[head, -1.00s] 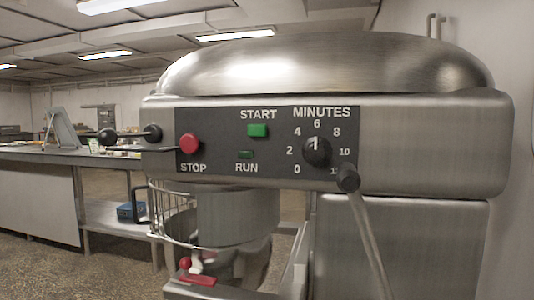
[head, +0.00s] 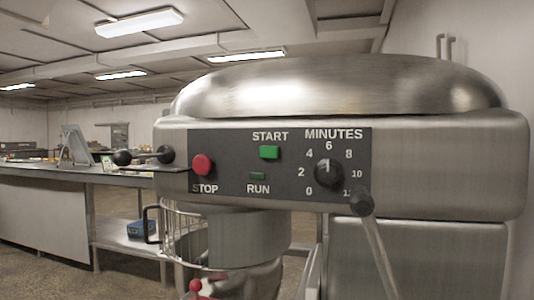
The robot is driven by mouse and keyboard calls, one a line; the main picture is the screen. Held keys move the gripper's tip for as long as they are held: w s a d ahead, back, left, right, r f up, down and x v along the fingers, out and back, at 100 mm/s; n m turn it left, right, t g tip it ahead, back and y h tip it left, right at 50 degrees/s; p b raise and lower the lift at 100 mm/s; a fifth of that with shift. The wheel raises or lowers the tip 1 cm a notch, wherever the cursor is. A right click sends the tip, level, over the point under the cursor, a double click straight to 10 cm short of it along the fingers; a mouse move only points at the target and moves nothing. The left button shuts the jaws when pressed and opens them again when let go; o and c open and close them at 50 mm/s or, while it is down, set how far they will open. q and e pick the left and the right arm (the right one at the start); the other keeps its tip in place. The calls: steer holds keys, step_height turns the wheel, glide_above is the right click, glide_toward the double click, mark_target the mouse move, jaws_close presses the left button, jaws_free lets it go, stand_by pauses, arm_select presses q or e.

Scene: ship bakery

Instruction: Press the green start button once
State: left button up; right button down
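The green start button (head: 269,152) is a small bright green block under the word START on the dark control panel (head: 228,152) of a large steel mixer (head: 450,170). The red stop button (head: 202,165) is to its left and lower. A dark green run lamp (head: 257,176) sits below the start button and looks unlit. The black minutes dial (head: 328,172) is to the right, its white mark pointing up near 6. Nothing covers the start button. Neither of my grippers is in view.
A lever with a black knob (head: 362,202) stands out in front of the panel's lower right. Black-knobbed levers (head: 123,157) stick out at the left. A wire bowl guard (head: 183,232) is below. A steel counter (head: 70,165) with a blue box (head: 136,230) on its shelf stands behind left.

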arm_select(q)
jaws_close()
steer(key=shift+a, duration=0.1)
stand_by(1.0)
